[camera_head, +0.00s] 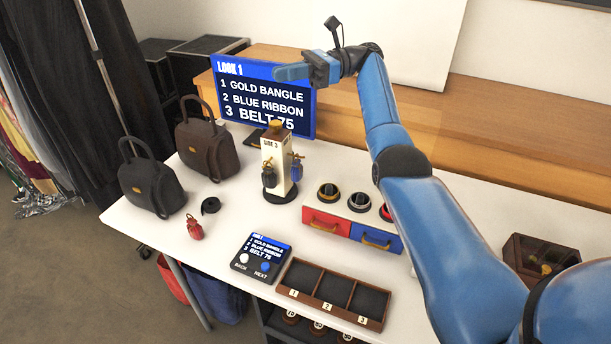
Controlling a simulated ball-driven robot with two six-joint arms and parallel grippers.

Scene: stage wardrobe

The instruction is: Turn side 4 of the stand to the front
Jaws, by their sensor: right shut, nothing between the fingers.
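The stand (274,153) is a cream upright block with a wooden knob on top and a round dark base. It stands upright on the white table. The face toward the front left carries a small label that seems to read SIDE 3. A dark pouch hangs at that face and a blue pouch (295,172) hangs at the right-hand face. The far faces are hidden. My right gripper (278,72) is shut and empty, well above the stand, in front of the screen's top edge in the picture. My left gripper is out of view.
A screen (308,122) reading LOOK 1 stands behind the stand. Two dark handbags (152,188) stand left. Red and blue drawers (327,222) are close on the right. A button panel (262,257) and compartment tray (333,293) lie in front. A red pouch (195,228) lies front left.

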